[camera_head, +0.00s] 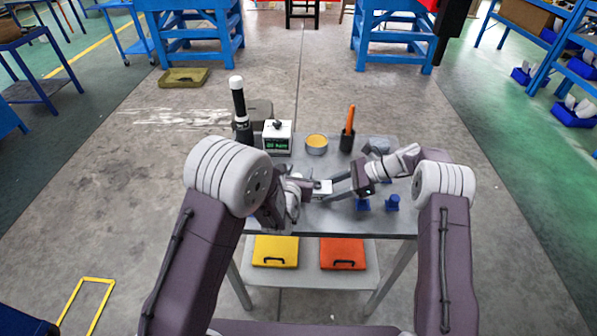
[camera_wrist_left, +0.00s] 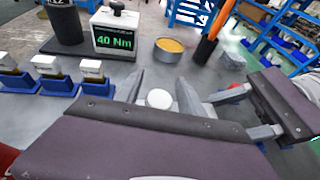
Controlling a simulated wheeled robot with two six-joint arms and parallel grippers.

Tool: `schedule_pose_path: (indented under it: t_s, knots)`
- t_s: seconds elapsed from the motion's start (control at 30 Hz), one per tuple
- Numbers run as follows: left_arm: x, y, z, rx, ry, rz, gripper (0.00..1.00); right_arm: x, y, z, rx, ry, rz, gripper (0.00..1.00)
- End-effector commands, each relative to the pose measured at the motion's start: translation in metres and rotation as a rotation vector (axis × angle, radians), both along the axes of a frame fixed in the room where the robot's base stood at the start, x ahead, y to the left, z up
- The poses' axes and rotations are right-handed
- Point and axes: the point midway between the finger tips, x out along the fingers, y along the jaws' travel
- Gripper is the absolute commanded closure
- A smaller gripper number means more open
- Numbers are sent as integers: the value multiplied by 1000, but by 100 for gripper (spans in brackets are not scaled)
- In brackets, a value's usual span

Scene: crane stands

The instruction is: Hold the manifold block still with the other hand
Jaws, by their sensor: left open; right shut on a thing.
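A small pale block, apparently the manifold block (camera_head: 322,188), is on the grey table between my two grippers. My right gripper (camera_head: 334,188) reaches in from the right with its two fingers on it. My left gripper (camera_head: 312,187) is open close by on the left side of the block. In the left wrist view, a round white cap (camera_wrist_left: 159,98) shows between the spread left fingers (camera_wrist_left: 160,88). The right gripper's fingers (camera_wrist_left: 236,112) come in from the right there. The left gripper's body hides most of the block, so contact with the left fingers cannot be told.
A 40 Nm display box (camera_head: 277,138), a black cylinder (camera_head: 240,110), a yellow-topped round tin (camera_head: 316,144) and an orange-handled tool (camera_head: 349,120) stand at the table's back. Blue holders (camera_wrist_left: 60,82) stand at left in the wrist view; blue pieces (camera_head: 392,203) lie right.

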Motion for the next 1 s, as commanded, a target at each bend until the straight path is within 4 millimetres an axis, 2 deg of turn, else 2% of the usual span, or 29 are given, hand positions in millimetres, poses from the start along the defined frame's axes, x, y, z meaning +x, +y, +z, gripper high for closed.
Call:
schedule_pose_path:
  t_s: [0.8, 1.0]
  knots:
    - [-27, 4, 0, 1, 1, 2, 54, 0, 0, 1, 1, -2, -1, 100]
    - [-28, 5, 0, 0, 0, 2, 54, 0, 0, 1, 1, -1, 0, 100]
